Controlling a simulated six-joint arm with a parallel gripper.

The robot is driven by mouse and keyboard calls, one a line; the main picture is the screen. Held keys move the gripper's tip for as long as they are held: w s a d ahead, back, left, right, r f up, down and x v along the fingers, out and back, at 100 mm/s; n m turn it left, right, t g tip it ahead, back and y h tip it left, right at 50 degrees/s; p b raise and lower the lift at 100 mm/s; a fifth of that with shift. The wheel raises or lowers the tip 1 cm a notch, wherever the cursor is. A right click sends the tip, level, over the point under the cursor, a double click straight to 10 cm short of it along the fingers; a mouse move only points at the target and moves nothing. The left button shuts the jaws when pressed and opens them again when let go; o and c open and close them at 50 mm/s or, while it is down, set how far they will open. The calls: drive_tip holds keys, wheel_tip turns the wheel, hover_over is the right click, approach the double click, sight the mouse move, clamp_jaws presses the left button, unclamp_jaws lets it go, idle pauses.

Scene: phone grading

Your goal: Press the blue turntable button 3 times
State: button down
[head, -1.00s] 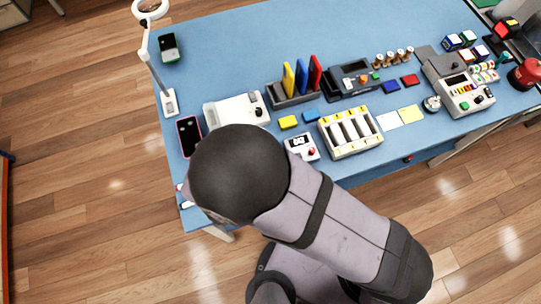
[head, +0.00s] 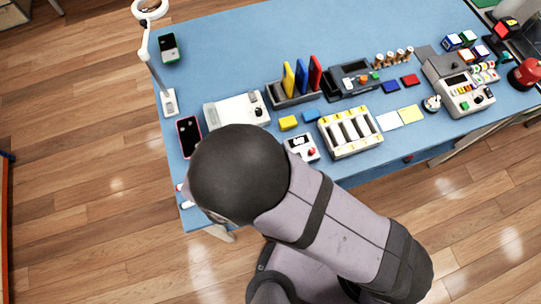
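I cannot make out a blue turntable button in the head view; my arm covers part of the table's front left. A white device (head: 222,110) with a dark knob stands just behind my arm, partly hidden by it. A small white unit (head: 293,143) with a display and a red button stands right of my arm. My gripper is hidden behind my own dark, rounded arm joint, so its fingers and any contact do not show.
A dark phone with a pink edge (head: 189,135) lies left of the white device. A ring lamp (head: 168,102) stands at the left edge. A rack with coloured slabs (head: 291,96), a white slotted tray (head: 345,150) and small blocks fill the middle.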

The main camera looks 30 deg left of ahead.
drive_tip(key=shift+f, duration=0.15)
drive_tip(key=shift+f+b, duration=0.3)
drive_tip(key=shift+b, duration=0.05)
drive_tip(key=shift+f+b, duration=0.35)
drive_tip(key=shift+f, duration=0.15)
idle(0.8)
drive_tip(key=shift+r, duration=0.15)
drive_tip(key=shift+r+p, duration=0.8)
drive_tip(key=shift+p, duration=0.1)
drive_tip(key=shift+r, duration=0.1)
wheel_tip(320, 180, up, 5)
drive_tip(key=p, duration=0.4)
drive_tip(key=shift+p, duration=0.3)
idle(2.4)
